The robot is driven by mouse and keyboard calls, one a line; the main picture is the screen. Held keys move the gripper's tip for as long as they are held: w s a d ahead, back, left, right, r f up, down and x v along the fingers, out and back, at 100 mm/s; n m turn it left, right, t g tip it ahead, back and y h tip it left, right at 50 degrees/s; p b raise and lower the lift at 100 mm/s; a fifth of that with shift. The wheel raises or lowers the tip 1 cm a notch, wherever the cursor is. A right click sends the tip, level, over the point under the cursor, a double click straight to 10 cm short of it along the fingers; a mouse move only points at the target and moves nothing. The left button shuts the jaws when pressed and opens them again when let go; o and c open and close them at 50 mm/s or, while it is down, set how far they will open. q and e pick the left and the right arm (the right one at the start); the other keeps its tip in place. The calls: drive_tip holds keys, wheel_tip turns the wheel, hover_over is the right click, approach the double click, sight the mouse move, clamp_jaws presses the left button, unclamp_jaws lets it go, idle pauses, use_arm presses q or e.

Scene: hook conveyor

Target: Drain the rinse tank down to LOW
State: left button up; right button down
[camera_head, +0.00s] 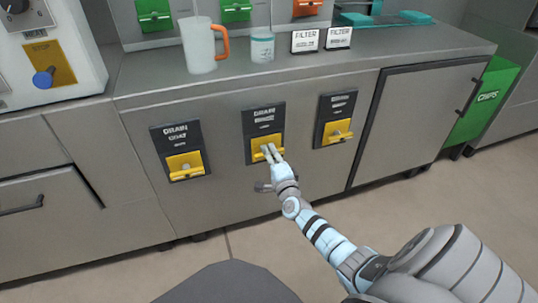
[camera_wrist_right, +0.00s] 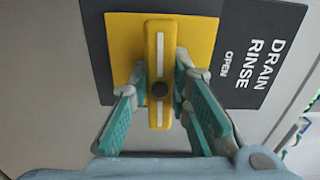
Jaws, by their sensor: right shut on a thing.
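The rinse drain panel (camera_head: 264,115) is the middle of three dark panels on the cabinet front. In the right wrist view its label (camera_wrist_right: 247,75) reads DRAIN RINSE and OPEN beside a yellow plate (camera_wrist_right: 125,42). Its yellow handle (camera_wrist_right: 158,112), a bar with a white stripe and dark centre, runs parallel to the lettering. My right gripper (camera_head: 269,151) is at this handle, its teal-padded fingers (camera_wrist_right: 160,80) on both sides of the bar and shut on it. In the head view the gripper partly hides the handle. No rinse tank level reading is in view. My left gripper is not in view.
The DRAIN COAT panel (camera_head: 178,143) is to the left and another drain panel (camera_head: 336,112) to the right. On the counter are a jug (camera_head: 199,48) with an orange handle, a small jar (camera_head: 262,47) and FILTER cards (camera_head: 305,41). A green CHIPS bin (camera_head: 485,105) stands right.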

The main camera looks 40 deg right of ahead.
drive_tip(key=shift+f, duration=0.1)
drive_tip(key=c, duration=1.5)
unclamp_jaws()
drive_tip(key=v, duration=1.2)
